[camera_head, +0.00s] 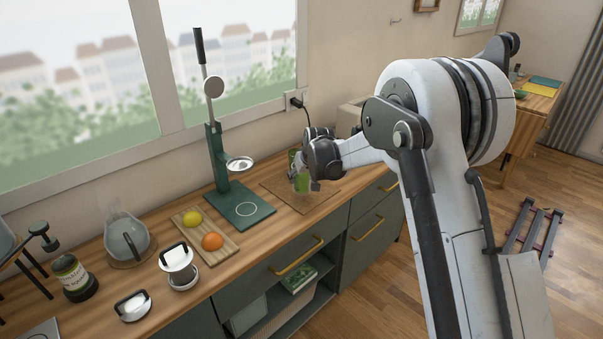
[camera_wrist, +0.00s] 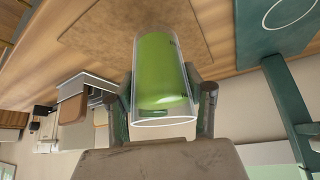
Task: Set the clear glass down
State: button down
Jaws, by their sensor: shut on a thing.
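The clear glass (camera_wrist: 141,60) is between the two fingers of my gripper (camera_wrist: 162,88), which is shut on it. Something green fills most of its inside; its open rim faces my wrist camera. In the head view, the glass (camera_head: 299,181) and my gripper (camera_head: 308,183) are over the brown mat (camera_head: 318,199) at the far end of the wooden counter. The mat also shows in the wrist view (camera_wrist: 105,38). I cannot tell whether the glass base touches the mat. My gripper hides part of the glass in the head view.
A green lever press (camera_head: 215,150) with a flat base (camera_head: 247,212) stands left of the mat. A board (camera_head: 217,241) holds a lemon and an orange. A jug (camera_head: 126,238), a jar (camera_head: 72,278) and a lidded canister (camera_head: 178,266) stand nearer. The window wall is behind.

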aim_at(301, 184)
jog(key=shift+f, duration=1.65)
jog(key=shift+f, duration=0.1)
jog(key=c, duration=0.9)
grip_release()
